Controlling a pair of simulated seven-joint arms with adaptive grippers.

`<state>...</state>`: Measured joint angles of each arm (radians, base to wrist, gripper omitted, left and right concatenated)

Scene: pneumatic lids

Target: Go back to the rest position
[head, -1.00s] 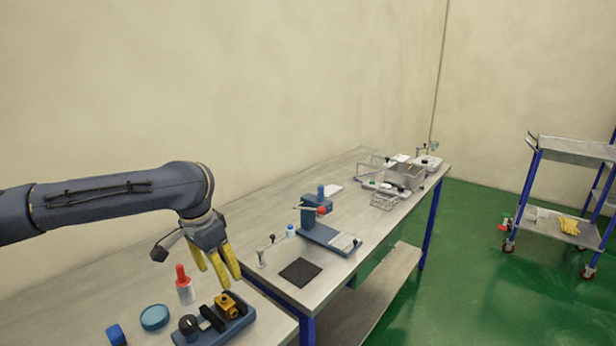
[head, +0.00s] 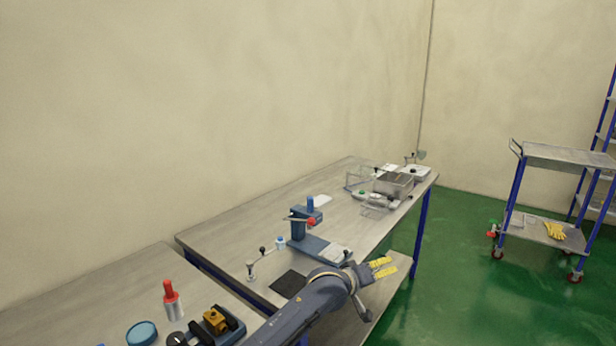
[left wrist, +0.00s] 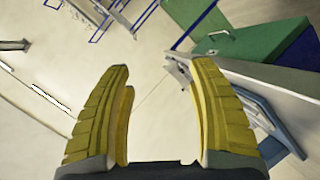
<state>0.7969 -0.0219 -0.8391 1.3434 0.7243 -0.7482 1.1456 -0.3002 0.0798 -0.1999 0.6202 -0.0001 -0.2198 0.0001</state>
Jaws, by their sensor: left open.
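My left gripper (head: 384,268) has yellow fingers. In the head view it is beyond the front edge of the far workbench, low and right of the blue press, and it points right. In the left wrist view its two fingers (left wrist: 160,110) stand wide apart with nothing between them. My left arm comes up from the bottom of the head view and hides part of the bench edge. My right gripper is in neither view.
The far workbench (head: 226,238) holds a blue press (head: 298,226), a black mat (head: 289,283) and a wire basket (head: 375,208). The near bench has a red-topped bottle (head: 171,300) and a blue round lid (head: 141,333). A trolley (head: 570,157) stands right over open green floor.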

